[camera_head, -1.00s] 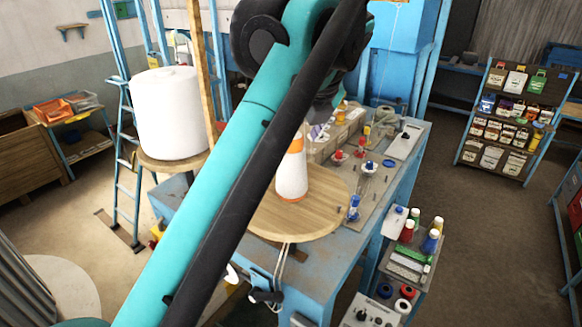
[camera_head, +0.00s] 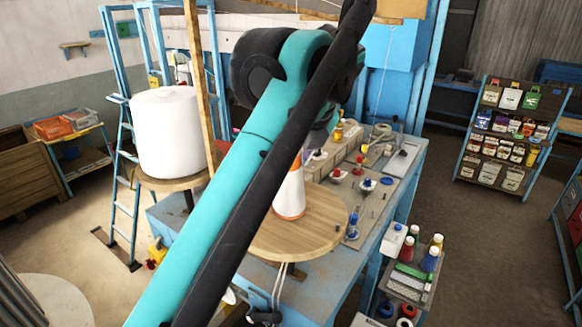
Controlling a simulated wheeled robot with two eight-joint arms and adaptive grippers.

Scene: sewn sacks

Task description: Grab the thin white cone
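A white cone (camera_head: 291,192) with orange bands stands upright on a round wooden disc (camera_head: 322,226) in the middle of the view. My arm, a teal and black link, crosses in front and hides the cone's left side and part of the disc. A much wider white spool (camera_head: 168,130) stands on another round wooden stand to the left. The arm's wrist end is up near the top centre, above and behind the cone. No gripper fingers can be made out; the second arm does not show.
A blue workbench (camera_head: 385,222) carries the disc, small spools and a wooden box. A small rack with bottles (camera_head: 410,262) stands at its right side. A blue ladder (camera_head: 124,180) stands at the left. A display rack (camera_head: 511,135) stands far right, with open floor before it.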

